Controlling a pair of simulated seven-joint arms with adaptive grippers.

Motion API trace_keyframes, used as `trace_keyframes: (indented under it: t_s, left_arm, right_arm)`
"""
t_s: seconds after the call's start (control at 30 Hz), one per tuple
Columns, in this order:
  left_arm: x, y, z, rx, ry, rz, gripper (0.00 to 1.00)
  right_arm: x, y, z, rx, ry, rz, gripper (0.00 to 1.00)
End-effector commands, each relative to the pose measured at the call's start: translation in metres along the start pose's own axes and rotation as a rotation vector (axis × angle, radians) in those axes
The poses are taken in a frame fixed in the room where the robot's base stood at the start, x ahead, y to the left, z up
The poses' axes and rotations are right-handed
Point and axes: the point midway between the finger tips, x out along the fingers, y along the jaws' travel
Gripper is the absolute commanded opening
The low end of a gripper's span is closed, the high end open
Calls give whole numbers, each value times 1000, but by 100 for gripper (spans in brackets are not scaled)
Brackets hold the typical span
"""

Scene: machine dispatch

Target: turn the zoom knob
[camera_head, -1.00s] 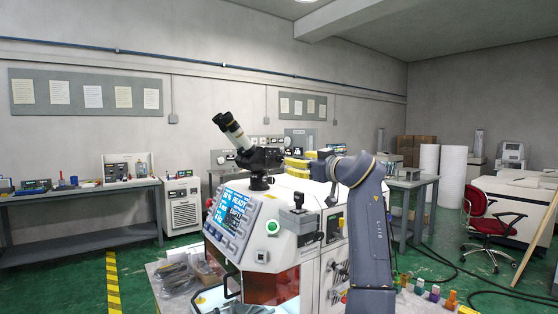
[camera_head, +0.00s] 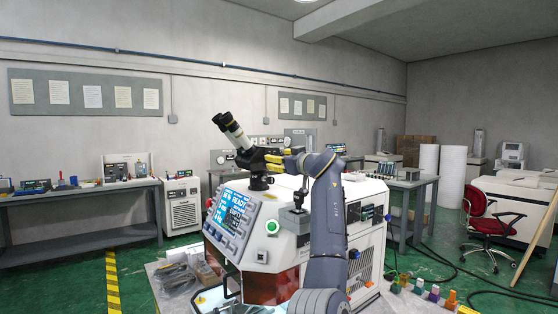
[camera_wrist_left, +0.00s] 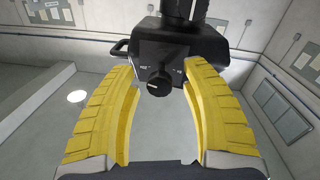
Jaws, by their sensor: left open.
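The microscope (camera_head: 236,137) with angled eyepieces stands on top of the white machine. In the left wrist view, its dark body (camera_wrist_left: 160,48) faces me, with the round black zoom knob (camera_wrist_left: 158,82) on its near face. My left gripper (camera_head: 268,159) has reached the right side of the microscope head. Its yellow fingers are open, one on each side of the knob in the left wrist view (camera_wrist_left: 160,66). Gaps show between the knob and both fingers, so it is not gripped. In the head view the knob is hidden. My right gripper is not in view.
The white machine (camera_head: 262,254) has a tilted blue screen (camera_head: 232,212) and a green button (camera_head: 273,227) in front. A small black joystick-like part (camera_head: 299,200) stands on its top near my arm. Benches line the back wall.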

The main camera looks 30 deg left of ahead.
Motion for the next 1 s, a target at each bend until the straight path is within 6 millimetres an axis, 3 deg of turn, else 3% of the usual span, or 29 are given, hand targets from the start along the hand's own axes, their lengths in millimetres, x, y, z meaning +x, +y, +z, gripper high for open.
trace_keyframes:
  t_s: [0.27, 0.67, 1.0]
  left_arm:
    - [0, 0, 0, 0, 0, 0, 46]
    - [0, 0, 0, 0, 0, 0, 0]
    - [0, 0, -1, 8, 1, 0, 0]
  right_arm:
    - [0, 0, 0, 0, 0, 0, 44]
    - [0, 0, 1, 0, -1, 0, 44]
    - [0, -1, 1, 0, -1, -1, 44]
